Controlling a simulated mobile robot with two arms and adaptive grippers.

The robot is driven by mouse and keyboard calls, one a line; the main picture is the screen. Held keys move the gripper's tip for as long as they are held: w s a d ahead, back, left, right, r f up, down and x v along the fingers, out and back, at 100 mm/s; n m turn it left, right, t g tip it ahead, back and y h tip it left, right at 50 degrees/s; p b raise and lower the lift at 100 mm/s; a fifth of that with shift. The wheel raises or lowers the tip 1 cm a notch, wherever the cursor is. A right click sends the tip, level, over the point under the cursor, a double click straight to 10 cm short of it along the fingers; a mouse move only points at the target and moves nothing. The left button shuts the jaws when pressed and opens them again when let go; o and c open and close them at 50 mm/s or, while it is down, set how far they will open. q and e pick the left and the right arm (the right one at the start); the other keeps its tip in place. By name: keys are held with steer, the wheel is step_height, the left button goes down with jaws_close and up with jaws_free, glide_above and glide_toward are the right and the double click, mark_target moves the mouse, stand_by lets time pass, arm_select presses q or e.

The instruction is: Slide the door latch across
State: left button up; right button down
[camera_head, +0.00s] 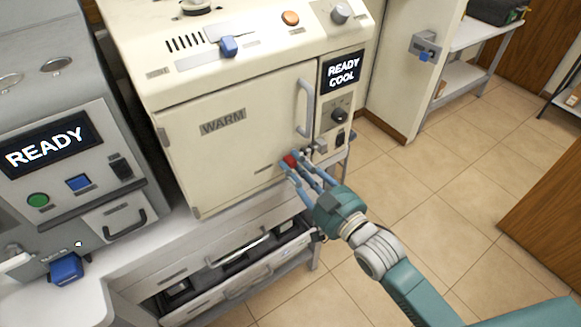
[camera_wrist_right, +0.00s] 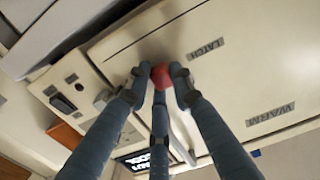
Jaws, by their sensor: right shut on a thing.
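The door latch has a red knob (camera_head: 290,160) at the lower right of the cream WARM door (camera_head: 235,140). In the right wrist view the red latch knob (camera_wrist_right: 161,77) sits between my fingertips, near a LATCH label (camera_wrist_right: 206,50). My right gripper (camera_head: 297,163) reaches in from the lower right and is shut on the red knob. It also shows in the right wrist view (camera_wrist_right: 160,80), its three blue-grey fingers around the knob. The fingers hide much of the latch. The door looks closed. My left gripper is not in view.
The door handle (camera_head: 305,107) stands just above the latch, beside a READY COOL screen (camera_head: 342,71) and dark knobs. Below is an open drawer (camera_head: 235,275). A grey READY machine (camera_head: 60,150) stands at left. Tiled floor (camera_head: 440,190) is clear at right.

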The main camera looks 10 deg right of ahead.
steer(key=shift+w+d+r, duration=0.15)
steer(key=shift+w+d, duration=0.1)
steer(key=shift+d, duration=0.3)
steer(key=shift+w+d+r, duration=0.15)
steer(key=shift+w+d, duration=0.1)
steer(key=shift+d, duration=0.25)
steer(key=c, duration=1.6)
jaws_free()
steer(key=shift+s+f, duration=0.1)
steer(key=shift+f, duration=0.05)
steer(key=v, duration=1.2)
